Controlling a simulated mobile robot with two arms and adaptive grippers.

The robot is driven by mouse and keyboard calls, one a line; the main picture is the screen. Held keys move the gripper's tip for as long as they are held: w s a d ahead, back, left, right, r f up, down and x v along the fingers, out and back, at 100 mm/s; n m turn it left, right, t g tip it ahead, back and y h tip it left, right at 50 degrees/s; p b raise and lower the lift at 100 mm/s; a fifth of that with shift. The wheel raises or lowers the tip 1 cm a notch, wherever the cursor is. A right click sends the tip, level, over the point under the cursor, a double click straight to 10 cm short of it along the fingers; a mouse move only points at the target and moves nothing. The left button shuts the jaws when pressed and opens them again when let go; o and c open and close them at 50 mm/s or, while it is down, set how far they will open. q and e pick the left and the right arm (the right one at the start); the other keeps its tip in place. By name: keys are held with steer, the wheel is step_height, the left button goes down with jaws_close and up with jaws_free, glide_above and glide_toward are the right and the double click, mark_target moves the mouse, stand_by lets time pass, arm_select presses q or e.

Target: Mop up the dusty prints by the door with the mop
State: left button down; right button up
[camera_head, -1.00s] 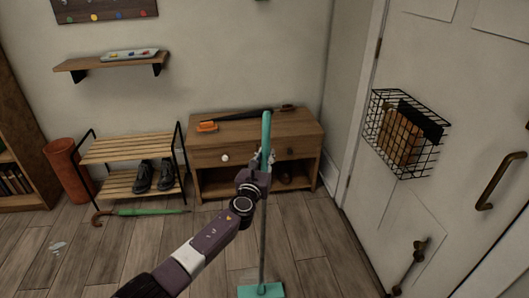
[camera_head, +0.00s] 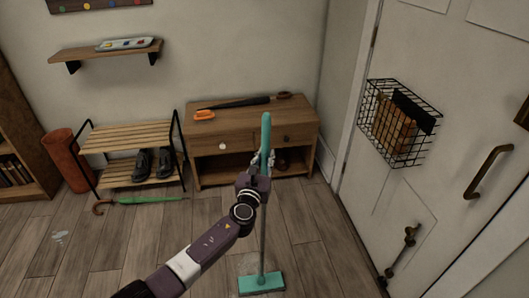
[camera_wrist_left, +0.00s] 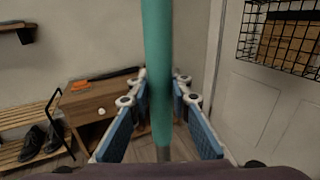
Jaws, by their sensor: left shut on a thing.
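The mop has a teal grip (camera_head: 266,132), a grey pole and a flat teal head (camera_head: 262,283) resting on the floor near the door (camera_head: 405,205). My left gripper (camera_head: 264,160) is shut on the mop handle, which stands nearly upright. In the left wrist view the teal handle (camera_wrist_left: 158,75) runs between the two blue-padded fingers. A faint pale mark (camera_head: 61,237) lies on the floor at the far left; I cannot tell whether it is a dusty print. My right gripper is not in view.
A wooden cabinet (camera_head: 215,165) with an umbrella on top stands behind the mop. A shoe rack (camera_head: 125,140) with dark shoes is to its left, with a green umbrella (camera_head: 150,200) on the floor before it. A wire basket (camera_head: 425,152) hangs on the door. The middle floor is clear.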

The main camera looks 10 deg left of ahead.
arm_select(q)
steer(key=shift+s+d+r+p, duration=0.1)
steer(key=shift+s+d+p, duration=0.2)
steer(key=shift+s+p, duration=0.45)
steer(key=shift+s+d, duration=0.15)
steer(key=shift+s, duration=0.4)
steer(key=shift+s+d, duration=0.15)
steer(key=shift+s, duration=0.4)
steer(key=shift+s+p, duration=0.1)
steer(key=shift+p, duration=0.2)
steer(key=s+d+p, duration=0.2)
steer(key=s+d, duration=0.2)
steer(key=s, duration=0.9)
steer(key=s+d+p, duration=0.3)
steer(key=s+d, duration=0.1)
steer(key=s, duration=0.9)
steer(key=shift+s+d, duration=0.25)
steer(key=shift+d, duration=0.1)
stand_by(0.5)
